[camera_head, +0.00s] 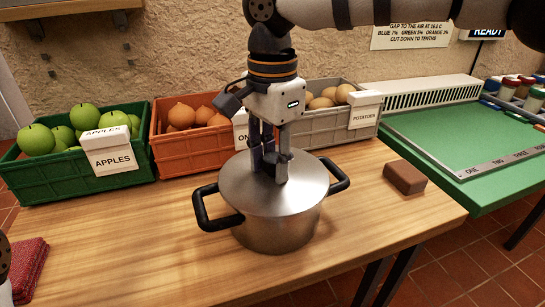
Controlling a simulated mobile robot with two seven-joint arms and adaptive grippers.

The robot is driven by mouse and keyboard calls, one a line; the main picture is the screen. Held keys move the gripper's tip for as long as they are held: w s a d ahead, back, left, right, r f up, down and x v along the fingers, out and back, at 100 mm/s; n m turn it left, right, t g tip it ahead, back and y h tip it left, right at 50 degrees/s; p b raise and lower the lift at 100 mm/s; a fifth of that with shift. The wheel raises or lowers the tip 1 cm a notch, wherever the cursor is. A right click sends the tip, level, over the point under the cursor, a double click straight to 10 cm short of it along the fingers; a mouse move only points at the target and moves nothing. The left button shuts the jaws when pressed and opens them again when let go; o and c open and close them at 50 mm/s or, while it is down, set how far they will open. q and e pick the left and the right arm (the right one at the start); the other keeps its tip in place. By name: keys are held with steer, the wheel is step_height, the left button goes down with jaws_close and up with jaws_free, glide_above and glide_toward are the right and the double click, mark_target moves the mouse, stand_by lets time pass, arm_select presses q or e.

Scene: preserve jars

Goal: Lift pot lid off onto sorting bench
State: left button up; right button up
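A steel pot (277,232) with two black side handles stands on the wooden bench. Its flat steel lid (238,187) sits on the pot. My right gripper (271,170) comes down from above, with its fingers pointing down at the middle of the lid. My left gripper is not clearly seen; only a bit of my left arm shows at the left edge. The green-topped bench (440,135) stands at the right.
A green crate of apples (50,180), an orange crate of onions (185,150) and a grey crate of potatoes (330,128) line the wall. A brown block (405,178) lies right of the pot. A red cloth (28,265) lies left. Jars (508,88) stand beyond the green top, which has clear room.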

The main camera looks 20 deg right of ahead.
mark_target(272, 157)
jaws_close()
steer(key=shift+o, duration=0.9)
jaws_free()
jaws_close()
arm_select(q)
steer(key=shift+w+r+t+p, duration=0.3)
steer(key=shift+w+r+p, duration=0.15)
steer(key=shift+w+r, duration=0.1)
arm_select(e)
steer(key=shift+r, duration=1.25)
step_height(272, 157, up, 3)
steer(key=shift+f+p, duration=0.2)
steer(key=shift+p, duration=0.15)
steer(key=shift+r, duration=0.75)
arm_select(q)
steer(key=shift+w+r+t, duration=0.3)
steer(key=shift+w+r, duration=0.35)
steer(key=shift+w, duration=0.05)
arm_select(e)
steer(key=shift+f, duration=0.1)
